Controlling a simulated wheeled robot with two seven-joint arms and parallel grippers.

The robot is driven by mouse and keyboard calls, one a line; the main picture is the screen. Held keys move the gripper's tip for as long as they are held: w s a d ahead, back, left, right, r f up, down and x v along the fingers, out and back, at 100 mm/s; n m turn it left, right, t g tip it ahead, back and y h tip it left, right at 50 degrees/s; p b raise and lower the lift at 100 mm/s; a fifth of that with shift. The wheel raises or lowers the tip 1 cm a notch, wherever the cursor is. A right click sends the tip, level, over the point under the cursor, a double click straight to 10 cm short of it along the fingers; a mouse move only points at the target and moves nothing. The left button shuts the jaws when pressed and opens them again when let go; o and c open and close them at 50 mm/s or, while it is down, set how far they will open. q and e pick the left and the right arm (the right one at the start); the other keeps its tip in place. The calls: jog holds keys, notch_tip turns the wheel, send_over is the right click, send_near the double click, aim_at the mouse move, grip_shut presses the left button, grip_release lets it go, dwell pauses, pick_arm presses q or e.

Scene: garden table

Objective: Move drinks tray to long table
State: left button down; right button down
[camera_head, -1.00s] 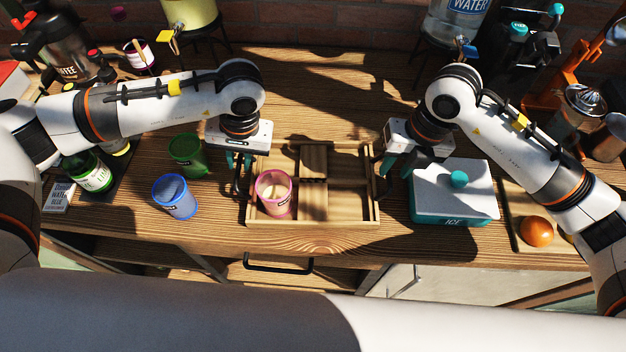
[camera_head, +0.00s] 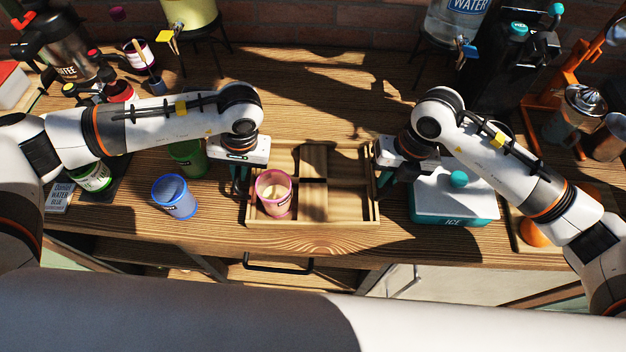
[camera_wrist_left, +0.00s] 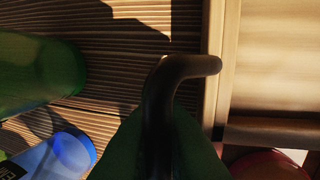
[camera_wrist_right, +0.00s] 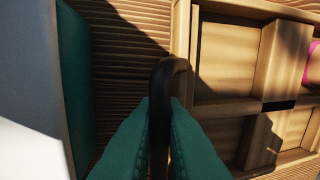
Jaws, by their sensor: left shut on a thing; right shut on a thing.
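The drinks tray (camera_head: 312,223) is a wooden tray with divided compartments and a dark handle at each end. It rests on the wooden counter in the head view. A pink cup (camera_head: 273,194) stands in its front left compartment; the other compartments look empty. My left gripper (camera_head: 240,185) is shut on the left handle (camera_wrist_left: 185,70), whose dark bar shows between the fingers in the left wrist view. My right gripper (camera_head: 382,180) is shut on the right handle (camera_wrist_right: 165,80), held between green fingers in the right wrist view. The long table cannot be made out.
A blue cup (camera_head: 174,197) and a green cup (camera_head: 187,157) stand left of the tray. A white and teal ice box (camera_head: 455,200) sits close on its right. Drink dispensers (camera_head: 190,12) stand behind. The counter behind the tray is clear.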

pick_arm(q)
jog(key=shift+r, duration=0.1)
pick_arm(e)
jog(key=shift+r, duration=0.1)
